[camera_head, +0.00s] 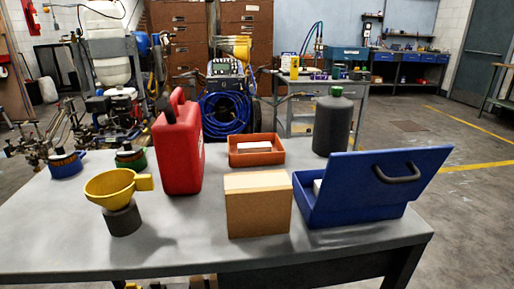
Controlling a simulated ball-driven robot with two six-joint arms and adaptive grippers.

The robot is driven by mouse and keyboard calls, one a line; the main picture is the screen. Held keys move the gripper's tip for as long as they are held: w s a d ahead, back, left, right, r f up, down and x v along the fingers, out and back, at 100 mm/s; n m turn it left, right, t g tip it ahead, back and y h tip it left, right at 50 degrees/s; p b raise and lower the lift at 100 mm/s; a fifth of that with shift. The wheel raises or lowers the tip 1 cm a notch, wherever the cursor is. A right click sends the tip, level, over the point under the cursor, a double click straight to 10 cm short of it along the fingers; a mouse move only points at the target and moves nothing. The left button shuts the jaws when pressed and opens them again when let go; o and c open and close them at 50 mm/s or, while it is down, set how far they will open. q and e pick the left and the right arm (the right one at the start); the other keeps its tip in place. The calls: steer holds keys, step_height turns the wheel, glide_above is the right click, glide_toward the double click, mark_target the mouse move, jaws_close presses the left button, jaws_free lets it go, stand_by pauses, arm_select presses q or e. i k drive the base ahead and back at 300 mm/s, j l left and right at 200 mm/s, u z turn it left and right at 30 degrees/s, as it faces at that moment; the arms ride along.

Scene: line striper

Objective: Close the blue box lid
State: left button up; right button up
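The blue box (345,211) stands at the right end of the grey table (180,240). Its lid (425,170) is open, raised and leaning toward the right, with a grey handle (398,173) on the face turned to me. Part of a white thing (317,187) shows inside the box; the rest of the inside is hidden behind the lid. Neither of my grippers is visible in the head view.
A cardboard box (258,207) stands just left of the blue box. An orange tray (256,151) and a dark cylinder (332,122) are behind. A red can (180,150) and a yellow funnel (112,186) are farther left. The table's front strip is clear.

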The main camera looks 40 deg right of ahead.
mark_target(359, 179)
steer(key=z, duration=1.85)
